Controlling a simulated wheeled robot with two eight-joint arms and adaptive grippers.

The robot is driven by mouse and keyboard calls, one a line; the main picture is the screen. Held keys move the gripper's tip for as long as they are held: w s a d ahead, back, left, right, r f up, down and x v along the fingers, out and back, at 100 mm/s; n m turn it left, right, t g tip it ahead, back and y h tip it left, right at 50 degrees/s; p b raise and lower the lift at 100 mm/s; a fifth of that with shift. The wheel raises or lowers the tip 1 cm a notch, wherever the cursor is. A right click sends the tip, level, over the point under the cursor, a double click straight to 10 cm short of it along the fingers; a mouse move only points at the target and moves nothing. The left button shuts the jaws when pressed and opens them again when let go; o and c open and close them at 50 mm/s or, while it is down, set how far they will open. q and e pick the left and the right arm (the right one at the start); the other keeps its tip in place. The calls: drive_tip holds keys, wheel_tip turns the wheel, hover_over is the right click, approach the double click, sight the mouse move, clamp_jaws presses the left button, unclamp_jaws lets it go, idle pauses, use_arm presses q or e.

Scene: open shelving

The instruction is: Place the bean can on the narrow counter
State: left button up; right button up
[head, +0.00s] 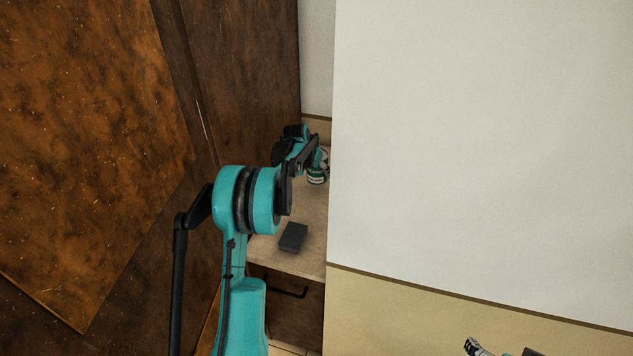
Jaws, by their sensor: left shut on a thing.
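The bean can (317,176), green with a white label, is at the back of the narrow counter (270,252). My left gripper (317,158) reaches in over the counter and is shut on the can. Its fingers and wrist hide part of the can. I cannot tell whether the can's base touches the counter. Part of my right gripper (475,347) shows at the bottom edge, and its jaws are not clear.
A dark box-like object (293,237) lies near the counter's front edge. A drawer with a black handle (290,291) is below. A brown wooden panel (240,80) bounds the left, and a white wall (480,140) bounds the right, leaving a narrow gap.

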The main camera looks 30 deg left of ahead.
use_arm(q)
drive_tip(key=shift+w+a+f, duration=0.2)
drive_tip(key=shift+w+f, duration=0.05)
drive_tip(key=shift+f, duration=0.1)
wheel_tip(320, 180, down, 4)
drive_tip(key=shift+r+b, duration=0.15)
drive_tip(key=shift+b, duration=0.65)
drive_tip(key=shift+r, duration=0.1)
drive_tip(key=o, duration=1.7)
drive_tip(key=shift+o, duration=0.2)
drive_tip(key=shift+s, duration=0.1)
